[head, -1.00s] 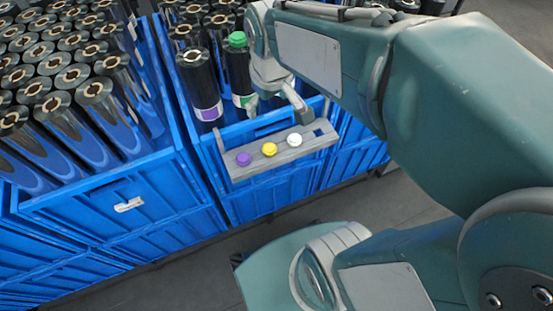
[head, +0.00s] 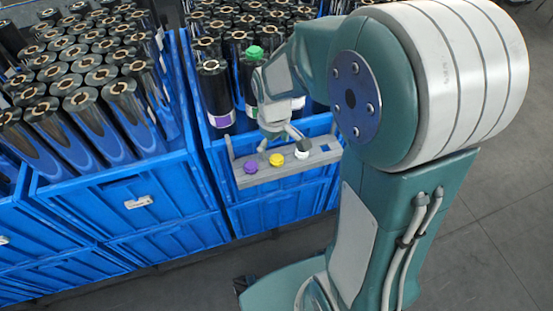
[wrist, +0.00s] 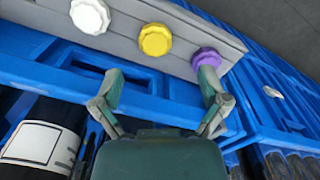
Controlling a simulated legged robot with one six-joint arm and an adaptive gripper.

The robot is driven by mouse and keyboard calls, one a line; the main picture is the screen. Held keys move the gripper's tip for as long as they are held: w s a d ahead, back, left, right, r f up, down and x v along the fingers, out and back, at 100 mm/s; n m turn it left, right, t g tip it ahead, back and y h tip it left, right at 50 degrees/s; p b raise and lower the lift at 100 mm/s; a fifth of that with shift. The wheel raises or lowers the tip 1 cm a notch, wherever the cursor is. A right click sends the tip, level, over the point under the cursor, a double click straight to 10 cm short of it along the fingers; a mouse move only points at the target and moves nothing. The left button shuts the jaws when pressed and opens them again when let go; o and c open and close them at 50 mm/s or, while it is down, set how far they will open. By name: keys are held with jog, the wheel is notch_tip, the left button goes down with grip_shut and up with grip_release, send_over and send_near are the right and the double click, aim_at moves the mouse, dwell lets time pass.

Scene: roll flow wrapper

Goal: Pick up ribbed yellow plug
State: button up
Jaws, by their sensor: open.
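The ribbed yellow plug (head: 276,160) sits on a grey shelf (head: 233,180) hung on the front of a blue crate, between a purple plug (head: 250,167) and a white plug (head: 301,153). In the wrist view the yellow plug (wrist: 155,39) lies ahead of my gripper (wrist: 161,82), roughly between the lines of its two spread fingers. My gripper is open and empty. In the head view my gripper (head: 283,146) is close above the shelf by the yellow and white plugs. In the wrist view the right fingertip appears close to the purple plug (wrist: 206,58); contact cannot be told.
Blue crates (head: 130,200) full of dark film rolls stand behind and to the left. A roll with a green plug (head: 254,52) stands in the crate behind the shelf. Grey floor lies in front.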

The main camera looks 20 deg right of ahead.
aim_at(277, 158)
jog(key=f, duration=0.4)
jog(key=shift+s+d+f, duration=0.1)
jog(key=shift+d+f, duration=0.25)
jog(key=c, duration=0.8)
